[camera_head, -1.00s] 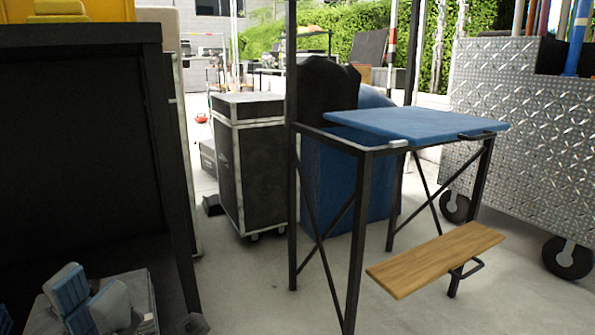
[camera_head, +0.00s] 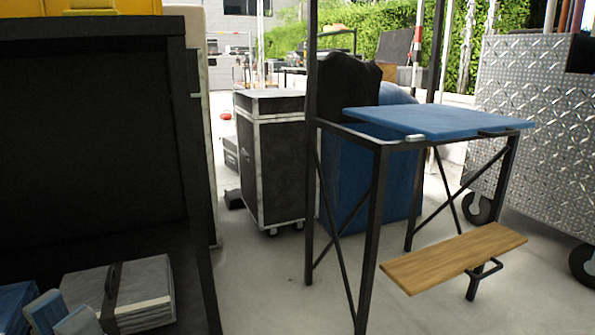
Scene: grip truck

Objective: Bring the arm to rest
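My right gripper is out of view.
A dark shelf unit (camera_head: 95,140) fills the left. A black wheeled case (camera_head: 280,165) stands behind. A black-framed stand with a blue top (camera_head: 440,122) and wooden board (camera_head: 455,257) stands right of centre. A diamond-plate cart (camera_head: 530,120) is at right.

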